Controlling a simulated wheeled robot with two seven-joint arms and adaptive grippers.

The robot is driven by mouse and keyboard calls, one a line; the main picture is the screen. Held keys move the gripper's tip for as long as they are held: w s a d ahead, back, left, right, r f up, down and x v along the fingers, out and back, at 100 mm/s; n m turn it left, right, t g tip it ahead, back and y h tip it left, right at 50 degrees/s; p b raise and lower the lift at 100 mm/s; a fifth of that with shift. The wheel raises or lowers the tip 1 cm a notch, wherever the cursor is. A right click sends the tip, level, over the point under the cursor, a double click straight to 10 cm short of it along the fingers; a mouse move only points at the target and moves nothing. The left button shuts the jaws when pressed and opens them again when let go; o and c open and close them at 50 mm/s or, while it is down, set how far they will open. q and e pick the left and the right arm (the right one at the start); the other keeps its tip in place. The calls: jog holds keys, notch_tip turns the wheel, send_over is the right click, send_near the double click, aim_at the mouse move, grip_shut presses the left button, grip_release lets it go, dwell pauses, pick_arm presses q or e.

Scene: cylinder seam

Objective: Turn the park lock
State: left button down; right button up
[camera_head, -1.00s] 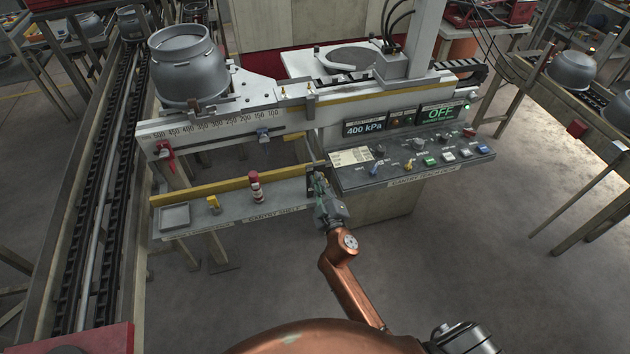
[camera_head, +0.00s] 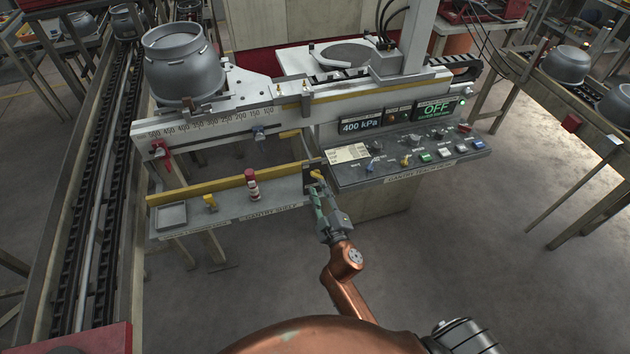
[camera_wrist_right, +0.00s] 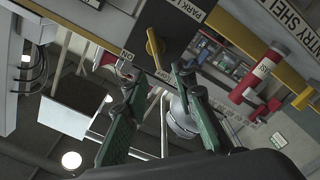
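The park lock (camera_wrist_right: 154,46) is a yellow handle on a dark plate with part of a "PARK L" label. It also shows in the head view (camera_head: 318,175) at the shelf's right end, beside the console. My left gripper is out of view.
The console (camera_head: 405,165) with knobs and buttons is close on the right. A large grey vessel (camera_head: 184,68) stands above. The floor in front is clear.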

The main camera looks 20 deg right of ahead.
jog(key=s, duration=0.6)
jog(key=shift+s+a, duration=0.25)
jog(key=shift+a, duration=0.2)
jog(key=s+f+m+g+y, duration=0.1)
jog(key=s+f+g, duration=0.15)
jog(key=f, duration=1.25)
jog(key=s+f+g+y, duration=0.1)
jog(key=s+f+g, duration=0.15)
jog(key=f, duration=1.35)
jog(key=s+d+f+m+g, duration=0.1)
jog(key=s+f+g, duration=0.2)
jog(key=s+f, duration=0.5)
jog(key=s+f+m+g, duration=0.15)
jog(key=s+f, duration=0.35)
jog(key=f, duration=0.6)
jog(key=s+d+f+m+g, duration=0.1)
jog(key=s+f, duration=0.4)
jog(key=s, duration=0.6)
jog(key=s+d+f+m+g, duration=0.1)
jog(key=s+f+g, duration=0.3)
jog(key=s, duration=0.6)
jog(key=s+d+f+m+g, duration=0.1)
jog(key=s+d+f+g, duration=0.1)
jog(key=s+f, duration=0.5)
jog(key=s+d, duration=0.1)
jog(key=s, duration=0.3)
jog(key=shift+s+d, duration=0.3)
jog(key=shift+d, duration=0.05)
